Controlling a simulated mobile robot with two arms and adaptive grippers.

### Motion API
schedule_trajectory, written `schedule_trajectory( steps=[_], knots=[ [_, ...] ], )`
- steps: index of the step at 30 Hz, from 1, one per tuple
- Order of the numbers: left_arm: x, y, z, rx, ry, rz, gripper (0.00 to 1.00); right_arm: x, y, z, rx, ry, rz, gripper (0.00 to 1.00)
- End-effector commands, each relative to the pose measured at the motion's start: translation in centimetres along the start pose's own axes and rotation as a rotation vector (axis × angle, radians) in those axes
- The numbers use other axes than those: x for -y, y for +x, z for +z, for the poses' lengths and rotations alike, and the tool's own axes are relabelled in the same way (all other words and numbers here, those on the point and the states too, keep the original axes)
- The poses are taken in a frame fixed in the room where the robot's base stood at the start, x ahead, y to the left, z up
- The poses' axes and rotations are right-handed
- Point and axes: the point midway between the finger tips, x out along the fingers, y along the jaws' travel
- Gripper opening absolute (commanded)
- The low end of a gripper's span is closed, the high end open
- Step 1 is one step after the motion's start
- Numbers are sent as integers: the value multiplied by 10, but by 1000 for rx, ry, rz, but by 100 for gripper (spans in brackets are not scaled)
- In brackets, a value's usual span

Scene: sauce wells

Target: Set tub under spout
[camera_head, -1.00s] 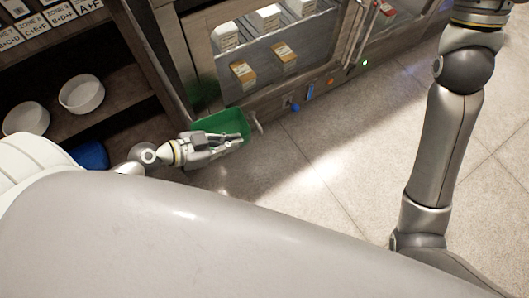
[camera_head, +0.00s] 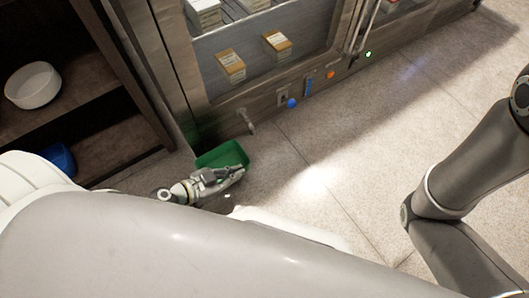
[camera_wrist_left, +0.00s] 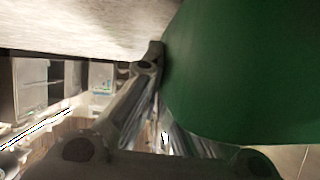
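A green tub (camera_head: 232,153) is held low near the floor, in front of the cabinet at its left end. My left gripper (camera_head: 226,174) is at the tub's near side and appears shut on its wall. In the left wrist view the green tub (camera_wrist_left: 240,75) fills the right side, against the finger (camera_wrist_left: 140,95); the exact contact is partly hidden. A small grey spout (camera_head: 246,121) sticks out low on the cabinet front. The tub is nearer to me and slightly left of the spout. My right gripper is outside the head view.
The glass-fronted cabinet (camera_head: 210,118) holds several boxed goods. A blue knob (camera_head: 292,103) and an orange one (camera_head: 331,74) lie right of the spout. A dark shelf with a white bowl (camera_head: 33,85) and a blue container (camera_head: 58,158) stands left. Floor to the right is clear.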

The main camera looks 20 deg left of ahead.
Motion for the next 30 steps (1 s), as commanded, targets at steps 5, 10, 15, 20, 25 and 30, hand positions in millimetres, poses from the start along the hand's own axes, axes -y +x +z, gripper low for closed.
schedule_trajectory(
  steps=[5, 10, 15, 20, 25, 30],
  knots=[
    [4, 37, -26, -3, 2, -2, 0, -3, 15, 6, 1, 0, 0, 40],
    [4, 65, -38, -1, 0, -2, 0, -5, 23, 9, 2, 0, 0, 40],
    [4, 78, -43, 0, -1, -2, 0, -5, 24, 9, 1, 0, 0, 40],
    [5, 98, -55, -3, -2, -1, 0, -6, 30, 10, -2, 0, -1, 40],
    [4, 115, -44, 2, -3, 0, 0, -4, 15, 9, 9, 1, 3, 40],
    [4, 115, -44, 1, 0, 0, 0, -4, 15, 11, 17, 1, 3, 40]
  ],
)
